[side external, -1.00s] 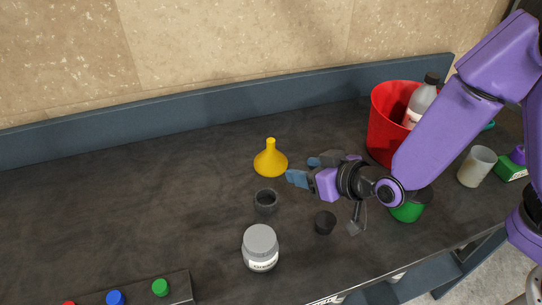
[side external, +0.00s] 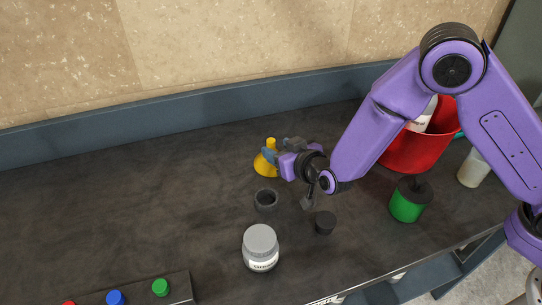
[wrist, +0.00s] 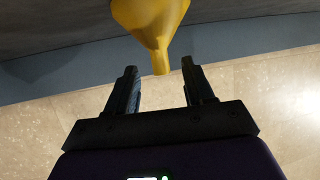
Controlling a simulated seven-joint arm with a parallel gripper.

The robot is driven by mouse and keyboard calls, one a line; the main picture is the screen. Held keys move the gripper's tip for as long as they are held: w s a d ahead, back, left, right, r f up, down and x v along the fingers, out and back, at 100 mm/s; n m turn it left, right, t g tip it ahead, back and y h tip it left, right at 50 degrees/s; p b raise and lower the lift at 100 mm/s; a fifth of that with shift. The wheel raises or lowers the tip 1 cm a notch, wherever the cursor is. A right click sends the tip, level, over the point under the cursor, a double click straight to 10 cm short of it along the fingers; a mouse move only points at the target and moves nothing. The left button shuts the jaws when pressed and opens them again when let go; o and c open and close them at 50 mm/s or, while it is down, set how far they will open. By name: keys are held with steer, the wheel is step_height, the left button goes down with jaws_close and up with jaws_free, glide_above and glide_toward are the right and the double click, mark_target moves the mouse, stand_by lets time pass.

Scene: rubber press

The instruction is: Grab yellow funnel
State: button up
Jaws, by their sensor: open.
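The yellow funnel (side external: 264,165) stands spout up on the dark worktop in the side view, partly hidden by my gripper. My gripper (side external: 270,150) is at the funnel's upper right side, level with its upper part. In the wrist view the funnel (wrist: 156,28) shows at the top, with its spout reaching down toward the gap between the fingers. My gripper (wrist: 158,82) is open there, one finger on each side of the spout's line. No grip on the funnel shows.
A dark ring-like cup (side external: 266,200), a small black cylinder (side external: 325,222) and a grey-lidded jar (side external: 261,250) stand in front. A green container (side external: 407,204) and a red bucket (side external: 418,155) are to the right. The worktop left of the funnel is clear.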

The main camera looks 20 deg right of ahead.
mark_target(273, 146)
steer(key=shift+x, duration=3.3)
jaws_close()
